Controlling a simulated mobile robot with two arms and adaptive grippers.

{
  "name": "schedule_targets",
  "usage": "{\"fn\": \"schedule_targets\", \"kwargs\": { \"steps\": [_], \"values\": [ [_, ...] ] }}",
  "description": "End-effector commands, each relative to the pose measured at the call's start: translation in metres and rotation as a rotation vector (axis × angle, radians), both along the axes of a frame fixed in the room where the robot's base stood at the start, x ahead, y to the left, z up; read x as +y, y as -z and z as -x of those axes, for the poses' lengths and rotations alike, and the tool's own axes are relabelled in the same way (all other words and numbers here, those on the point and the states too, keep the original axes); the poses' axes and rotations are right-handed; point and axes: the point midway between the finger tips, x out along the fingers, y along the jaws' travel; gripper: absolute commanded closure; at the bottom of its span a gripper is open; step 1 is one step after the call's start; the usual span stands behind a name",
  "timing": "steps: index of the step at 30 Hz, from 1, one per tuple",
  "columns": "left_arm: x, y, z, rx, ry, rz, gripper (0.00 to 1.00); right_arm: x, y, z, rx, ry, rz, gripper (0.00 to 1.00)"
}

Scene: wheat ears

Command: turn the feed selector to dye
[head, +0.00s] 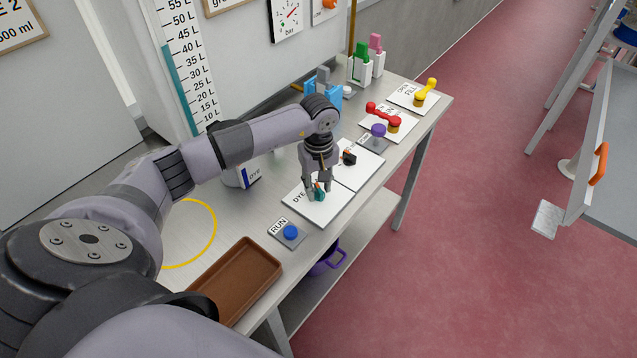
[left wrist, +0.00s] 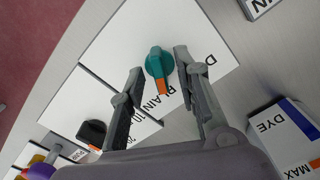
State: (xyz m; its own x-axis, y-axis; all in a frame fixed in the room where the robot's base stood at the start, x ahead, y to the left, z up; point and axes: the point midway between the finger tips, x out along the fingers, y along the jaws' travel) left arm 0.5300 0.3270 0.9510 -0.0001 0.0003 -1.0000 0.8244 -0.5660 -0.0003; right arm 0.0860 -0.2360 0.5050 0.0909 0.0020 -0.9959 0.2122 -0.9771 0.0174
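The feed selector is a teal knob with an orange pointer (left wrist: 158,66) on a white plate (left wrist: 118,52). In the wrist view its orange end lies by the PLAIN lettering, with the partly hidden DYE lettering to its right. The knob also shows in the head view (head: 320,192), partly covered by my fingers. My left gripper (head: 318,190) is at the knob. Its two fingers (left wrist: 160,65) are apart, one on each side of the knob, with small gaps visible. Contact with the knob cannot be made out. My right gripper is not in view.
A blue RUN button (head: 291,232) and a brown tray (head: 237,280) lie nearer. A black knob (head: 349,158), a purple button (head: 378,130), a red handle (head: 383,116) and a yellow handle (head: 426,92) stand farther along the bench. A DYE container (left wrist: 285,132) stands beside the plate.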

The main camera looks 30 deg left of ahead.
Motion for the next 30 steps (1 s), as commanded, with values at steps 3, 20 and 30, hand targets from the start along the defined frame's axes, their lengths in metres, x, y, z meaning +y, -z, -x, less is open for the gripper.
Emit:
{"fn": "schedule_targets", "kwargs": {
  "steps": [3,20,30],
  "values": [
    [-0.0002,0.0044,0.0002,0.001,0.000,-0.001,0.70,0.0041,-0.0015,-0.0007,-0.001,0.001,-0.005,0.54],
    [-0.0002,0.0049,0.0000,0.000,0.001,0.000,0.91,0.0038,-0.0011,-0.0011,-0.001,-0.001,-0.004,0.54],
    [-0.0001,0.0047,0.0000,0.000,0.000,0.000,1.00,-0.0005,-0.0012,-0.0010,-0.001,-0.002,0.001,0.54]
  ]
}}
